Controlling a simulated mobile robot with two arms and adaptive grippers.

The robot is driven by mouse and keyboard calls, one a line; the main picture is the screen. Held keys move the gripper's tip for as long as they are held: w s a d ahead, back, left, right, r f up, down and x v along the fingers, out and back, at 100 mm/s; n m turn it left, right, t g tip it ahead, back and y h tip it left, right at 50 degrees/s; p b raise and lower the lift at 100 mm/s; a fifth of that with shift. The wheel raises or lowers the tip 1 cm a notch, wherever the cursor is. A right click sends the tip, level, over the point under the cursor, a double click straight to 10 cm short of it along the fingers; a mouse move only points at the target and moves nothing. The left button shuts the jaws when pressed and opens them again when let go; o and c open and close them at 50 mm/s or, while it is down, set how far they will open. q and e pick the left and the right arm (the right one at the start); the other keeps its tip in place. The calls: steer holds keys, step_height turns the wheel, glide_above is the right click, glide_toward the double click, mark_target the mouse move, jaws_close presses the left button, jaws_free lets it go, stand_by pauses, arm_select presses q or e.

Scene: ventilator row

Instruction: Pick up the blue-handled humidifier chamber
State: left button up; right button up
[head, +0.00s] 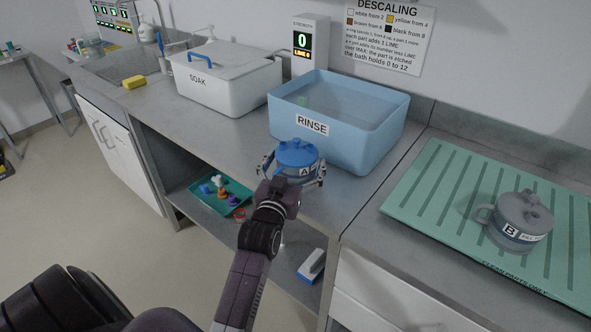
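The blue-lidded humidifier chamber (297,152), labelled A, stands upright near the counter's front edge, just in front of the blue RINSE basin. A small blue strip, apparently its handle, shows on the side facing my arm. My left gripper (293,172) reaches it from the front, with its fingers spread wide on either side of the chamber. The gripper looks open; whether the fingers touch the chamber is unclear. The chamber's lower front is partly hidden by my gripper. My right gripper is not in view. A grey chamber (518,221), labelled B, sits on the green mat at right.
The RINSE basin (385,128) stands close behind the chamber. A lidded white SOAK box (225,88) and a yellow sponge (134,82) are farther left. The green mat (425,200) covers the right counter. A teal tray (207,201) lies on the shelf below.

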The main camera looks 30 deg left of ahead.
arm_select(q)
steer(key=c, duration=1.2)
steer(key=shift+r, duration=0.1)
steer(key=c, duration=0.3)
